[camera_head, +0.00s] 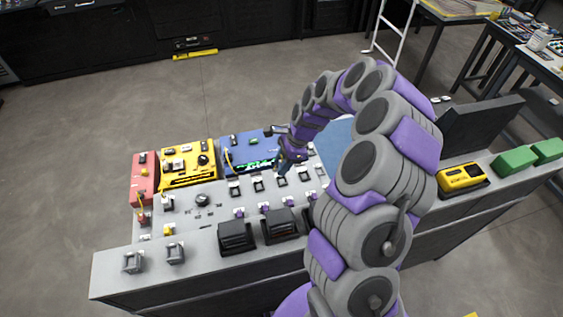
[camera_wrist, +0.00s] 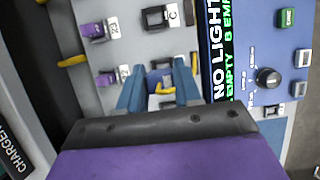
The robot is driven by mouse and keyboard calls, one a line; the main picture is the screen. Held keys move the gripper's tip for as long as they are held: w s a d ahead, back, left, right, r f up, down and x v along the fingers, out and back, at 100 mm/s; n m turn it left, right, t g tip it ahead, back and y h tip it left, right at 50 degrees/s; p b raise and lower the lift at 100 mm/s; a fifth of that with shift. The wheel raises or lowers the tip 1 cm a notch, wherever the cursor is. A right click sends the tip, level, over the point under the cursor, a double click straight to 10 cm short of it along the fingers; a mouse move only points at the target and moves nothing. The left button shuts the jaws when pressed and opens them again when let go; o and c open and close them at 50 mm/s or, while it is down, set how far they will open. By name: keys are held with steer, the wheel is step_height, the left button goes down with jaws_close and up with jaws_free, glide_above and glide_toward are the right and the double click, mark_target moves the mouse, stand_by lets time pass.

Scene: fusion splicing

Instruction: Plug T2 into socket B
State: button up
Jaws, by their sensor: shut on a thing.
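My gripper (camera_head: 284,168) is over the row of dark sockets on the grey bench in the head view. Socket C (camera_wrist: 155,16) is dark and appears empty, farther up the picture. Purple pieces (camera_wrist: 93,31) and (camera_wrist: 106,79) stand left of the fingers beside small number labels. Socket B cannot be picked out, and whether the plug is seated cannot be told.
A blue unit (camera_head: 240,150) with a lit display stands behind the sockets; its display (camera_wrist: 218,60) lies close right of the fingers. A yellow unit (camera_head: 187,163) and red unit (camera_head: 143,178) stand left. Black boxes (camera_head: 236,237) sit at the bench front.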

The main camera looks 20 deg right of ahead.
mark_target(278, 181)
steer(key=shift+f+b, duration=1.75)
steer(key=shift+f, duration=0.8)
steer(key=shift+r+p, duration=0.1)
steer(key=shift+p, duration=0.95)
steer(key=shift+f, duration=0.55)
steer(key=o, duration=1.1)
steer(key=shift+r, duration=0.1)
